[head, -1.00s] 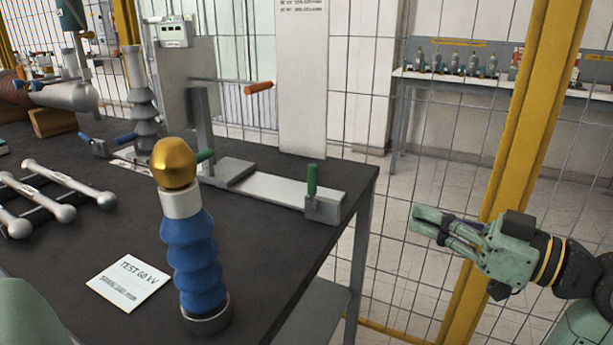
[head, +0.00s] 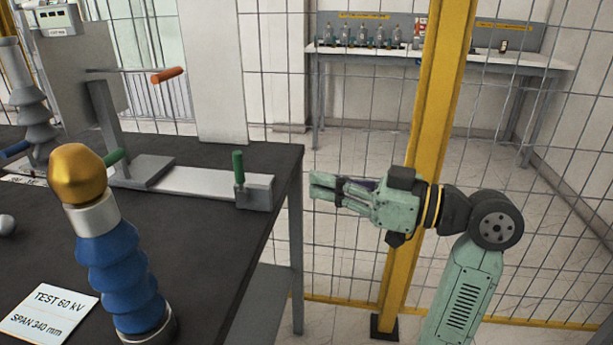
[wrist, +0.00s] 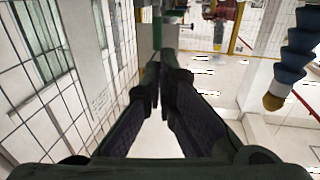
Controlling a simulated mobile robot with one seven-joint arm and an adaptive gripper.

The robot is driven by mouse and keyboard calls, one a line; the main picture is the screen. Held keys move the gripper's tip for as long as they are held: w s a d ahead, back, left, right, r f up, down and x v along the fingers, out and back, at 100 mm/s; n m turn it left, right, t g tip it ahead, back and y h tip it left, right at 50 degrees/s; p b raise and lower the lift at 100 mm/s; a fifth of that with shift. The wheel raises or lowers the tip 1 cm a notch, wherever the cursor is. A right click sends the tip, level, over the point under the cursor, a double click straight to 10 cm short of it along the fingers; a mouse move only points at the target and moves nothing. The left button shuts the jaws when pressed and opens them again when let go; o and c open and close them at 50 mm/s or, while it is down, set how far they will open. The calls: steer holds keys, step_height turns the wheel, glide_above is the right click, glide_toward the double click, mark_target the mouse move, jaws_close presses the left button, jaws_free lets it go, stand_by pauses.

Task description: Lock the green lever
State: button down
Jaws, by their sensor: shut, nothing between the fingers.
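An upright green lever (head: 238,166) stands on the metal block at the right end of a long grey fixture (head: 200,182) on the dark bench. Which one the task means cannot be told. My gripper (head: 313,186) is shut and empty in the head view, right of the upright lever and apart from it, just past the bench's right edge.
A blue ribbed insulator with a gold cap (head: 77,176) stands at the bench front; it also shows in the wrist view (wrist: 293,55). A printed card (head: 50,312) lies beside it. A yellow post (head: 430,130) and mesh fence stand behind my arm. The dark bench top (head: 205,245) before the fixture is clear.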

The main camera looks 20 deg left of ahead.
mark_target(241, 166)
steer(key=a+p, duration=0.1)
steer(key=a, duration=0.7)
steer(key=a+p, duration=0.1)
steer(key=a, duration=0.3)
steer(key=shift+s+a+p, duration=0.1)
steer(key=shift+s+p, duration=0.25)
steer(key=shift+a+r, duration=0.15)
steer(key=shift+a, duration=0.05)
steer(key=shift+d+h+p, duration=0.1)
steer(key=shift+h+p, duration=0.2)
steer(key=shift+p, duration=0.1)
